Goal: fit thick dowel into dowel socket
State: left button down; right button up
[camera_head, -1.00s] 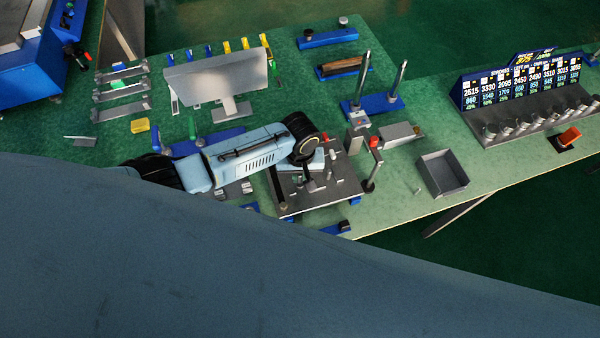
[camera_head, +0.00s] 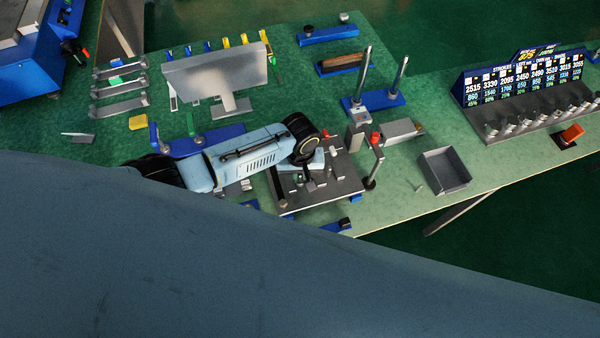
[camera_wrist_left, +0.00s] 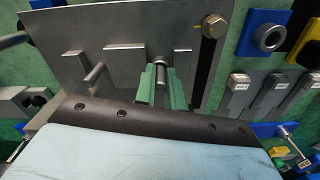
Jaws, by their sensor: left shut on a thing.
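My left gripper (camera_wrist_left: 161,90) shows in the left wrist view with two green fingers shut on a grey metal cylinder, which looks like the thick dowel (camera_wrist_left: 161,76). The dowel's far end is at a round collar or hole by the grey plate (camera_wrist_left: 110,25); I cannot tell whether it is inside, touching or just in front. In the head view the left gripper (camera_head: 310,182) is low over the same plate (camera_head: 300,204), partly hidden by my wrist. The dowel socket cannot be made out for certain. My right gripper is not in view.
A slanted metal pin (camera_wrist_left: 95,73) stands on the plate near the fingers. A grey open bin (camera_head: 445,172) is further right. A monitor (camera_head: 215,75) stands behind my arm.

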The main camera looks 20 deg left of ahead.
pick_arm(q)
jog(key=shift+f, duration=0.15)
jog(key=c, duration=1.4)
grip_release()
notch_tip(320, 180, up, 14)
jog(key=shift+f+p, duration=0.25)
jog(key=shift+p, duration=0.65)
jog(key=shift+s, duration=0.1)
